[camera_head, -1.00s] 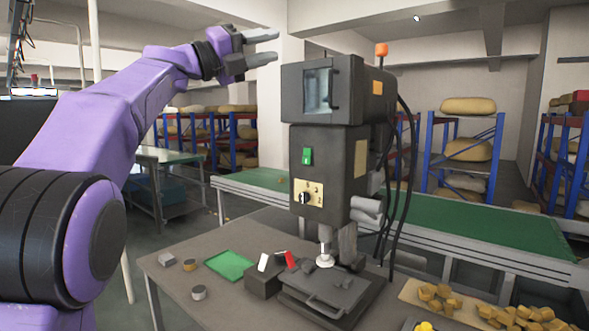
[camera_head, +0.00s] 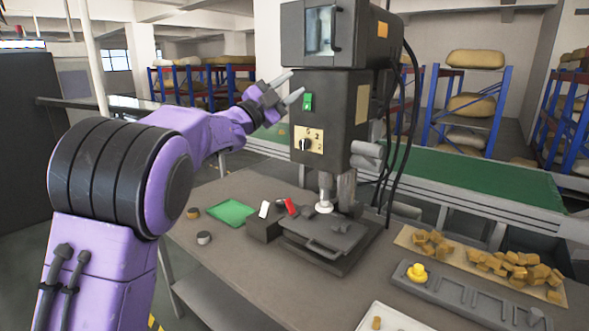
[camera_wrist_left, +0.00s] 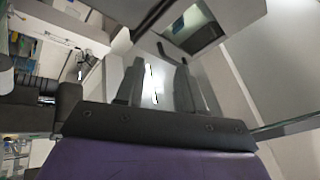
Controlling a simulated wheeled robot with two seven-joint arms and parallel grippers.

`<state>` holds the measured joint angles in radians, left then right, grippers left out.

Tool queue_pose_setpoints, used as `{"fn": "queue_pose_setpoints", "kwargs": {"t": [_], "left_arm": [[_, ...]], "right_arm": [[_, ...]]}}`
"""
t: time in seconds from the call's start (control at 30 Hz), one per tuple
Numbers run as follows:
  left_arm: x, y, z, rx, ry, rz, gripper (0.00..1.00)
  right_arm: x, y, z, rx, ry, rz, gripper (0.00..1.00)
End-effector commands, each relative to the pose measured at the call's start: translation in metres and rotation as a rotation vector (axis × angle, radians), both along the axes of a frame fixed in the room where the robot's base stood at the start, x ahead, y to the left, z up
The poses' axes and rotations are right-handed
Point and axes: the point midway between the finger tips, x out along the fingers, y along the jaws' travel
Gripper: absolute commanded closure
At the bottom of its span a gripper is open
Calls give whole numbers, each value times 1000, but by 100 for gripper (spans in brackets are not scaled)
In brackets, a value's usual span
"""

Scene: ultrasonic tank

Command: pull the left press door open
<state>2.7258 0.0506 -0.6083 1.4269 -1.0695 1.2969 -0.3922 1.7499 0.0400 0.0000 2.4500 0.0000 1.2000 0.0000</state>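The press (camera_head: 330,110) is a dark grey machine on the table. Its door (camera_head: 319,28), with a glass window and a dark vertical handle (camera_head: 338,30) at its right edge, is on the upper head and looks shut. The door window also shows at the top of the left wrist view (camera_wrist_left: 194,27). My left gripper (camera_head: 296,85) is open and empty, its two fingers apart, below and left of the door by the press's left side. Its fingers also show in the left wrist view (camera_wrist_left: 158,80). Whether it touches the press is unclear. My right gripper is out of view.
Below the head are a green switch (camera_head: 308,102) and a yellow dial plate (camera_head: 308,140). A green tray (camera_head: 231,212) and small blocks lie on the table (camera_head: 230,262). Cables (camera_head: 408,120) hang at the press's right. A green conveyor (camera_head: 480,178) runs behind.

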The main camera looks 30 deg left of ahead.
Motion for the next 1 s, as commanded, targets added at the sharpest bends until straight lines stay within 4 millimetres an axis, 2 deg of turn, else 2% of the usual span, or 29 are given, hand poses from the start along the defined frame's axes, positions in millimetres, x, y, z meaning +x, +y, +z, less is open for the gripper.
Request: {"fn": "queue_pose_setpoints", "kwargs": {"t": [0.03, 0.33, 0.7, 0.9, 1.0], "left_arm": [[4, 0, -14, -37, 18, -2, 62], [19, 3, -84, -257, 109, -6, 62], [26, 2, -171, -488, 217, 17, 62], [26, 1, -204, -574, 258, 32, 62], [25, 1, -211, -594, 267, 36, 62]], "right_arm": [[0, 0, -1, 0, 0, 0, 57], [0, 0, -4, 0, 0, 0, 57], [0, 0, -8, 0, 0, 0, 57], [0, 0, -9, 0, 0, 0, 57], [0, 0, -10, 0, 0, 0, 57]]}}
